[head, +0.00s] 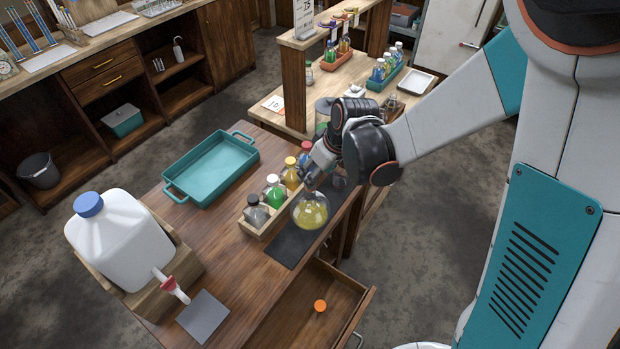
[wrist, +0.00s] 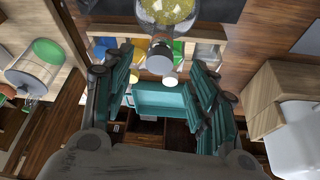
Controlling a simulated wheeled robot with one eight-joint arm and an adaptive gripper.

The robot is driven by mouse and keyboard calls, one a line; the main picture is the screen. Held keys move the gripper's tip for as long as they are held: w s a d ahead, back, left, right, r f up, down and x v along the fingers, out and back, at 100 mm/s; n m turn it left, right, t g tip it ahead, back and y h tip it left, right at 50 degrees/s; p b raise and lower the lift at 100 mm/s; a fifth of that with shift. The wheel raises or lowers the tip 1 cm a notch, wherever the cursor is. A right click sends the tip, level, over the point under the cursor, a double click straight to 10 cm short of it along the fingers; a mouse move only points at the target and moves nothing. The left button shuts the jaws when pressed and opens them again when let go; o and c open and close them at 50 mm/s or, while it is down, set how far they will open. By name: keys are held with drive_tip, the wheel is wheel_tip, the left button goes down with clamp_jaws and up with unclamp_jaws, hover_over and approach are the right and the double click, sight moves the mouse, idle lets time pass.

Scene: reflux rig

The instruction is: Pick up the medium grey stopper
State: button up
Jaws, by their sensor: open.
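A round flask of yellow liquid (head: 311,211) stands on a dark mat on the wooden table; it also shows at the top of the wrist view (wrist: 168,12). In the wrist view a grey stopper (wrist: 160,60) shows at the end of the flask's neck. It lies between my fingers in the picture, with a gap on both sides; whether it is level with the fingertips I cannot tell. My gripper (head: 314,174) is open and empty, close above the flask. Its two fingers show left and right in the wrist view (wrist: 163,76). In the head view the gripper hides the stopper.
A wooden rack (head: 270,229) of several capped bottles stands close beside the flask. A teal tray (head: 211,168) and a white jug (head: 118,240) with a tap are further left. An open drawer (head: 290,312) holds an orange piece (head: 320,306). Shelving (head: 294,80) stands behind the gripper.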

drive_tip(key=shift+b+x, duration=0.5)
drive_tip(key=shift+x, duration=2.15)
drive_tip(key=shift+w+a, duration=0.1)
drive_tip(key=shift+w, duration=0.05)
drive_tip(key=c, duration=0.9)
